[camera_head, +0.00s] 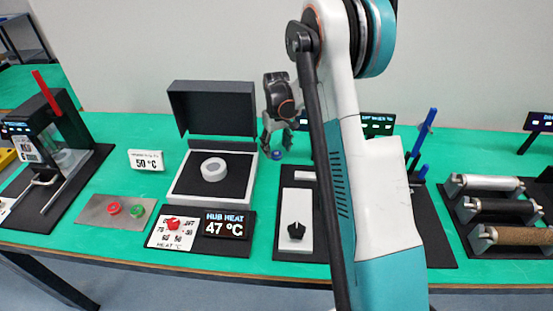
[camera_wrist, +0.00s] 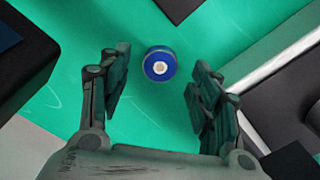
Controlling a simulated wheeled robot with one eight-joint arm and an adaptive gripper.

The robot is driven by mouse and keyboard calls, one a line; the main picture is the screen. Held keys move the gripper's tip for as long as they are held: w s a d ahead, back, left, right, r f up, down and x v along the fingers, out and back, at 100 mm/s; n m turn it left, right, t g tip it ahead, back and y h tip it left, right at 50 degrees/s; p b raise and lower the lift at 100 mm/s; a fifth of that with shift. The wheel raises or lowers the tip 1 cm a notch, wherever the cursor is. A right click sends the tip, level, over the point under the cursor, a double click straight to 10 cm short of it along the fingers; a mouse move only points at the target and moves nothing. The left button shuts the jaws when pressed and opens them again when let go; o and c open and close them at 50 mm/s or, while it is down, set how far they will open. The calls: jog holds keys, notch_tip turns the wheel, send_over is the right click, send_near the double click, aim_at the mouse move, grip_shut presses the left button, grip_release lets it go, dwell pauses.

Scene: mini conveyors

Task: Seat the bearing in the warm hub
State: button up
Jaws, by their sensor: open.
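The bearing (camera_head: 277,156) is a small blue round piece with a pale centre, low between the fingers of my gripper (camera_head: 276,143). The wrist view shows the bearing (camera_wrist: 159,66) between and just beyond the fingertips of my gripper (camera_wrist: 158,90), with a gap on both sides. The fingers are open and hold nothing. The hub (camera_head: 213,170) is a pale grey ring lying on the dark plate of the heater box (camera_head: 180,190), left of my gripper. The heater's dark lid stands open behind it. The hub heat display (camera_head: 225,224) reads 47 °C.
A card (camera_head: 146,160) reads 50 °C. A red-knobbed heat dial (camera_head: 172,228) and a plate with red and green buttons (camera_head: 113,209) stand in front. A press (camera_head: 50,135) is at left. A roller rack (camera_head: 498,208) is at right. My arm hides the middle right.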

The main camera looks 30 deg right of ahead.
aim_at(276, 153)
notch_tip(276, 153, down, 2)
jog(key=shift+f, duration=0.2)
jog(key=c, duration=1.3)
jog(key=shift+r, duration=0.2)
notch_tip(276, 153, up, 20)
jog(key=p, duration=0.5)
jog(key=shift+f+p, duration=0.15)
jog(key=shift+p, duration=0.15)
